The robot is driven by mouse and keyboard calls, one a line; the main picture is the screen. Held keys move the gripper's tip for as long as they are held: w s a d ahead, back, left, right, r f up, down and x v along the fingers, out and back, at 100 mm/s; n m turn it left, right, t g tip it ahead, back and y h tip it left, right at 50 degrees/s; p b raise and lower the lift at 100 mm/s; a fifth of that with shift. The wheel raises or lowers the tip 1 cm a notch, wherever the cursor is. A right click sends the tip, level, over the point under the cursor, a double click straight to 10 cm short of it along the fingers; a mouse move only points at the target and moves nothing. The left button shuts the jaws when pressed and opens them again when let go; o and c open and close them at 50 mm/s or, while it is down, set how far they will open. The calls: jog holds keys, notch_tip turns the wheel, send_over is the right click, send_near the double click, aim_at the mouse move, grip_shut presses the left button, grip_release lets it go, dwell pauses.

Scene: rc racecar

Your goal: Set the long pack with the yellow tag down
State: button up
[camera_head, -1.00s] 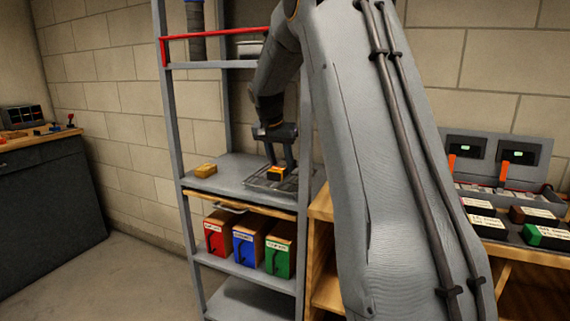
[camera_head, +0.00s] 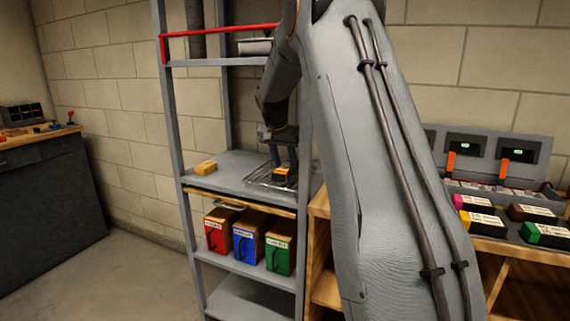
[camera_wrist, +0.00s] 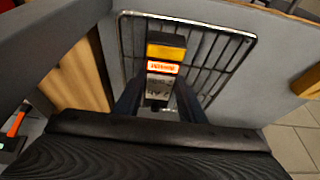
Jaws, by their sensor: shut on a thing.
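The long pack (camera_wrist: 166,47) has a dark body with a yellow-orange band, a red-and-white label and a grey part towards my gripper. In the head view the pack (camera_head: 284,175) shows small and dark with an orange top, at a wire rack on the grey shelf. My gripper (camera_head: 283,160) points down over the rack and is shut on the pack. In the wrist view my gripper's (camera_wrist: 158,100) fingers stand either side of its near part. The wire rack (camera_wrist: 222,45) lies beneath it; I cannot tell whether they touch.
A yellow-orange block (camera_head: 206,168) lies left on the same shelf. Red, blue and green-fronted boxes (camera_head: 245,243) stand on the shelf below. Shelf posts (camera_head: 178,130) flank the space. Right, a bench holds chargers (camera_head: 517,152) and several packs (camera_head: 545,236). Bare shelf (camera_head: 235,172) lies left of the rack.

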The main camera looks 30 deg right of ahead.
jog(key=o, duration=1.3)
